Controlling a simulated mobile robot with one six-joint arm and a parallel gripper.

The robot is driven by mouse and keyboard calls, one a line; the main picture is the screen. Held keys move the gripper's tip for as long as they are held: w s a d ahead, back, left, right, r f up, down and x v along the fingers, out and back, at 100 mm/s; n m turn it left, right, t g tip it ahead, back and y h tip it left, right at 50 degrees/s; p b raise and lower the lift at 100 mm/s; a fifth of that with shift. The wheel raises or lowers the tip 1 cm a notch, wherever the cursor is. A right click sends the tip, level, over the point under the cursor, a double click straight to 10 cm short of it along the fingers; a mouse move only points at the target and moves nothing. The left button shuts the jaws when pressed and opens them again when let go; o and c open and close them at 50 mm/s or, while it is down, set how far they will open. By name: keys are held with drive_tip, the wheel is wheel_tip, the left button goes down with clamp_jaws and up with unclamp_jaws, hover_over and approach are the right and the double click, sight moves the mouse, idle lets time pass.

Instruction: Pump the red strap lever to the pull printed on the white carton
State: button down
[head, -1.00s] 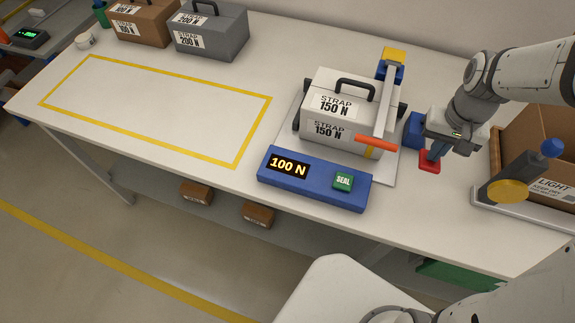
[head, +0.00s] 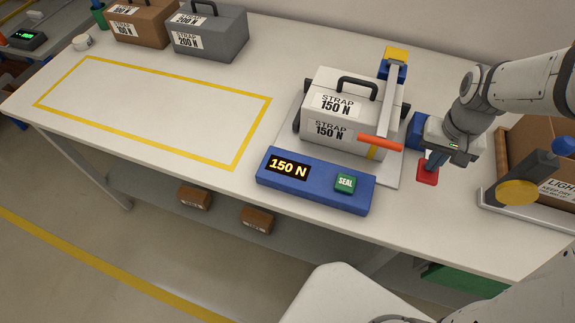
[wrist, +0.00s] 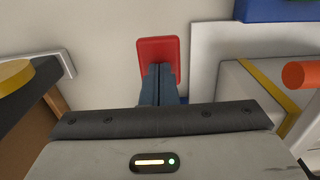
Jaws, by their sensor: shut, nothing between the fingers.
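The red strap lever (head: 427,177) ends in a flat red pad at the right of the strapping station. My gripper (head: 431,164) is shut and empty, with its fingertips over the pad. The wrist view shows the closed fingertips (wrist: 160,68) against the red pad (wrist: 157,48); exact contact is hard to tell. The white carton (head: 338,112) stands upright on the station plate, with "STRAP 150 N" printed on it. The blue panel (head: 270,190) in front has a display (head: 288,167) reading "150 N" and a green SEAL button (head: 345,183).
An orange-red bar (head: 380,142) sticks out at the carton's front right. An open brown box (head: 530,145) and a yellow-knobbed device (head: 518,191) stand at the right. Brown (head: 140,22) and grey (head: 207,35) cases stand back left. The yellow-outlined area (head: 150,110) is clear.

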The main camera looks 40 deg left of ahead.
drive_tip(key=shift+r, duration=0.1)
drive_tip(key=shift+r+p, duration=2.5)
drive_tip(key=shift+r, duration=0.7)
idle(1.0)
drive_tip(key=s+d+r+m+t, duration=0.3)
drive_tip(key=s+d+r, duration=0.5)
drive_tip(key=s+d, duration=0.4)
drive_tip(key=shift+s+d, duration=0.15)
drive_tip(key=shift+s, duration=0.1)
drive_tip(key=shift+r, duration=0.1)
idle(0.6)
